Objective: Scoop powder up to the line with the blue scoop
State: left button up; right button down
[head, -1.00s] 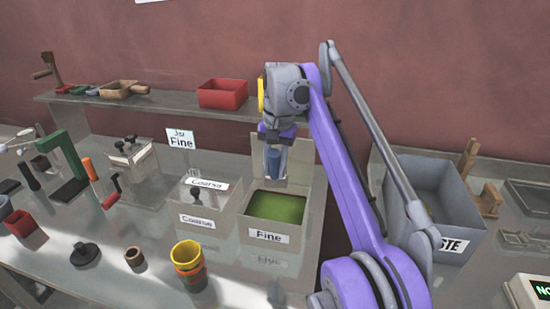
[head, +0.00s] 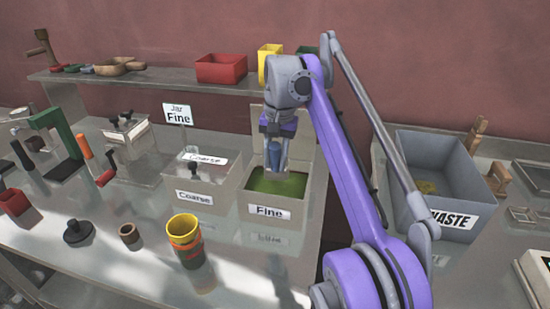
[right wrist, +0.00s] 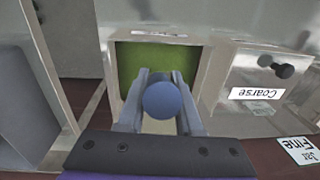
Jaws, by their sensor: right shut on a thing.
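The Fine box (head: 283,202) stands open with green powder (head: 290,185) inside. My right gripper (head: 276,165) is shut on the blue scoop (head: 274,156), over the Fine box. In the right wrist view the scoop's round blue end (right wrist: 162,99) shows between the fingers, with the green powder (right wrist: 135,58) beyond. The scoop's bowl is hidden, so I cannot tell how deep it is or whether it holds powder. A yellow cup (head: 184,229) with red and green bands stands on the front of the table. My left gripper is not in view.
A grey WASTE bin (head: 450,219) stands to the right. A sign reading Jar Fine (head: 178,114) stands behind. A shelf with a red bin (head: 222,68) runs along the back.

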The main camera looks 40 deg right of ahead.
aim_at(275, 145)
notch_tip(275, 145, down, 7)
jog(key=b, duration=0.3)
jog(key=shift+b, duration=0.3)
dwell(1.4)
notch_tip(275, 145, up, 6)
jog(key=p, duration=0.5)
jog(key=shift+r+p, duration=0.15)
jog(key=shift+p, duration=0.2)
notch_tip(275, 145, up, 5)
jog(key=p, duration=0.4)
jog(key=shift+r, duration=0.1)
jog(key=shift+w, duration=0.1)
